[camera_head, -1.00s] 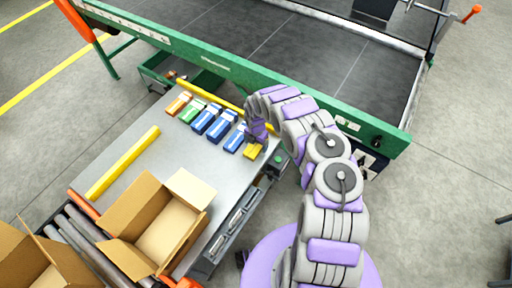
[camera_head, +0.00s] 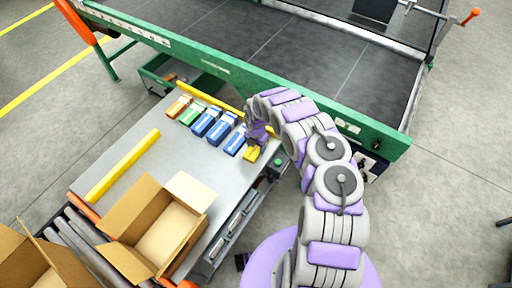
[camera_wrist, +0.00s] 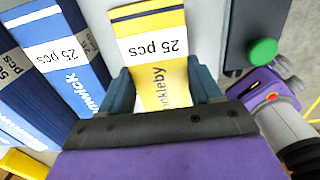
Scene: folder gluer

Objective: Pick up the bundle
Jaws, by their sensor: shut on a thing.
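A yellow bundle (camera_head: 251,154) with a white "25 pcs" band lies at the right end of a row of bundles on the grey table. My gripper (camera_head: 257,138) is over it. In the wrist view the yellow bundle (camera_wrist: 152,45) is between the two blue-grey fingers of my gripper (camera_wrist: 163,88), which are shut on its sides. Its near end is hidden by the gripper. I cannot tell whether it is lifted off the table.
A blue bundle (camera_wrist: 62,62) lies close on the left. More blue, green and orange bundles continue the row. A green button (camera_head: 278,162) is on the right edge of the table (camera_head: 185,155). An open carton (camera_head: 160,235) stands in front, and the green-framed conveyor (camera_head: 230,72) behind.

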